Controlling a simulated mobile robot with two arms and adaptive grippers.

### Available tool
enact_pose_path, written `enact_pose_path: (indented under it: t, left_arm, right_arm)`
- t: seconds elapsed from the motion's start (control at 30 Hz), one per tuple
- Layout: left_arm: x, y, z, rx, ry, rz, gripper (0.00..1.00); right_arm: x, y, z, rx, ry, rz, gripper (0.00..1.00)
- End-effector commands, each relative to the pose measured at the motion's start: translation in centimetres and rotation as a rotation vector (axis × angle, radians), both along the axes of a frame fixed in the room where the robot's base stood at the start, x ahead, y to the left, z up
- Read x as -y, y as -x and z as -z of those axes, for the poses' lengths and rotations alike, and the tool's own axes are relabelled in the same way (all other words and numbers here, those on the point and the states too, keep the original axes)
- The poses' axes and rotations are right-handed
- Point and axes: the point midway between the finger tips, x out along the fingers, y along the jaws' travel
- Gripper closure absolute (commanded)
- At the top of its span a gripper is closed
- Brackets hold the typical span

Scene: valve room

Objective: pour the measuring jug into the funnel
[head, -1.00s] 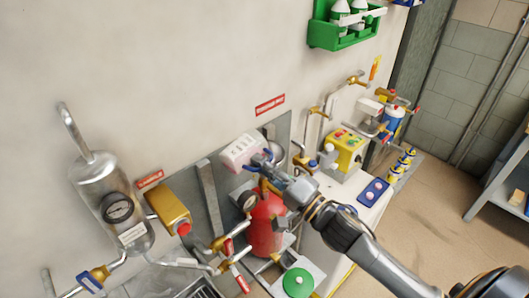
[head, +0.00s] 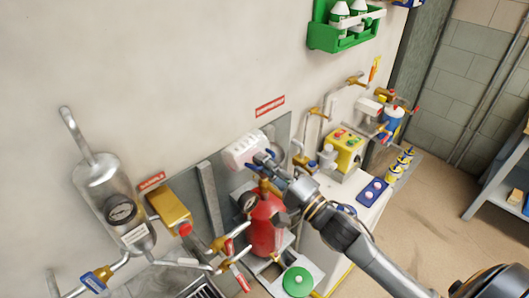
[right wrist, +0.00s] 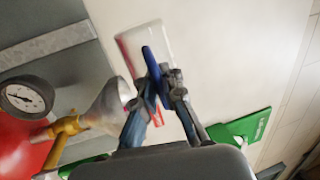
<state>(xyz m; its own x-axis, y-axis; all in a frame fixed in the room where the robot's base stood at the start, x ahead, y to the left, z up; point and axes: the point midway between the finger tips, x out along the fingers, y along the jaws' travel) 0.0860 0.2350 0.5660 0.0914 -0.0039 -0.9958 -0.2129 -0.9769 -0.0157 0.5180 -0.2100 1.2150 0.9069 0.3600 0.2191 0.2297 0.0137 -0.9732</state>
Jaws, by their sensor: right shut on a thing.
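The measuring jug (head: 246,150) is pale and translucent, with red marks on its side. It is raised in front of the wall and tilted. My right gripper (head: 266,163) is shut on its blue handle; in the right wrist view the jug (right wrist: 152,45) is ahead of the fingers (right wrist: 158,85). The funnel (right wrist: 108,105) is a grey metal cone beside the fingers in the right wrist view, joined to a brass fitting (right wrist: 66,126). The jug appears apart from the funnel there. I cannot tell whether liquid is flowing. My left gripper is not in view.
A red tank (head: 264,222) with a gauge stands below the jug. A steel cylinder (head: 110,200) and a brass box (head: 168,208) are on the left. A yellow control box (head: 344,152) stands at the right. A green rack (head: 345,35) hangs above. Open floor lies right.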

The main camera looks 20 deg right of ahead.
Motion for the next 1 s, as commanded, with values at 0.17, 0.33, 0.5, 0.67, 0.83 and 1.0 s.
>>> enact_pose_path:
  t: [0.17,0.33,0.5,0.67,0.83,1.0]
  left_arm:
    - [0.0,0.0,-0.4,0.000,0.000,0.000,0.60]
    - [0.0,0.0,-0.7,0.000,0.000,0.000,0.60]
    - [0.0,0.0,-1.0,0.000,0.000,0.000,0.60]
    - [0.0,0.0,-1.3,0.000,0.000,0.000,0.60]
    - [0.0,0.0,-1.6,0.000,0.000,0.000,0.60]
    - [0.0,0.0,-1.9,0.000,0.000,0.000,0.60]
  right_arm:
    - [0.1,0.0,-0.2,-0.007,-0.021,0.000,1.00]
    - [0.1,0.0,-0.3,-0.014,-0.041,0.000,1.00]
    - [0.2,-0.1,-0.4,-0.022,-0.059,0.000,1.00]
    - [0.3,-0.1,-0.5,-0.029,-0.077,0.000,1.00]
    - [0.4,-0.1,-0.6,-0.036,-0.096,0.000,1.00]
    - [0.4,-0.2,-0.7,-0.044,-0.115,0.000,1.00]
